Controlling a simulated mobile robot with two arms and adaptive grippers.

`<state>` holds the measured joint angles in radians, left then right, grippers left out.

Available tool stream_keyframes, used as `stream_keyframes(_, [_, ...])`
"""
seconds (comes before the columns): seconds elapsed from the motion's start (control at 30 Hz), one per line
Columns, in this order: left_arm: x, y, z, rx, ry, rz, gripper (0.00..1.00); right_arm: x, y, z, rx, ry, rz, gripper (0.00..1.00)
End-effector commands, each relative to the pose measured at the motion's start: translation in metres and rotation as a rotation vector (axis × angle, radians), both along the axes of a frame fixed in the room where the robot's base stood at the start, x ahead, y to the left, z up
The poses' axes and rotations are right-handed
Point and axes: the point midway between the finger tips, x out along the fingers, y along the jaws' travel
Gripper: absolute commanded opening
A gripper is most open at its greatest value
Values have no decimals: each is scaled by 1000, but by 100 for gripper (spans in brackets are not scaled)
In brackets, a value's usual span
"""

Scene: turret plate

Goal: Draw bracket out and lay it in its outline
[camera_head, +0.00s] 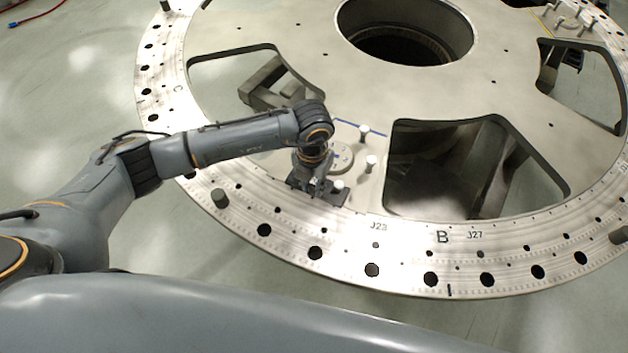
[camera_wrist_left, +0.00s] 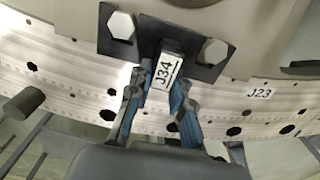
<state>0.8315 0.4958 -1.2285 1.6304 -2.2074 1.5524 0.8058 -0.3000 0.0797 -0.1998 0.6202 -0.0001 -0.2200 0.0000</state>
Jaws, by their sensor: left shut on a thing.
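The bracket is a dark flat plate (camera_wrist_left: 145,48) with a pale block labelled J34 (camera_wrist_left: 163,72) at its middle. A light hex head shows at each end of the plate. In the head view the bracket (camera_head: 331,197) lies at the inner edge of the turret's drilled ring, partly hidden by my left gripper (camera_head: 316,184). In the left wrist view my left gripper (camera_wrist_left: 163,92) is shut on the J34 block, one blue-padded finger on each side. I cannot tell whether the plate sits flush. A thin blue line (camera_head: 361,127) shows on the plate behind; no full outline is clear. My right gripper is out of view.
Pale upright pegs (camera_head: 371,162) and a round disc (camera_head: 340,157) stand close to the gripper. A large opening (camera_head: 450,170) lies to their right. The ring (camera_head: 372,250) carries several holes, a dark stub (camera_head: 219,198) and the label J23 (camera_head: 378,227).

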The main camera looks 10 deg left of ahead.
Motion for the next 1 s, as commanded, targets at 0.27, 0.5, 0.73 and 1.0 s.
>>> stream_keyframes(0.27, [-7, 2, 2, 0, -1, 0, 0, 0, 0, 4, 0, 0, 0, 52])
stream_keyframes(0.5, [-19, 4, 2, 0, -2, -1, 0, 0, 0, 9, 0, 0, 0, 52])
stream_keyframes(0.73, [-30, 7, 2, -1, -1, 0, 0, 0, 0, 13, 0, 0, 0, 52])
stream_keyframes(1.0, [-39, 9, 2, 0, -2, 0, 0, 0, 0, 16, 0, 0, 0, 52])
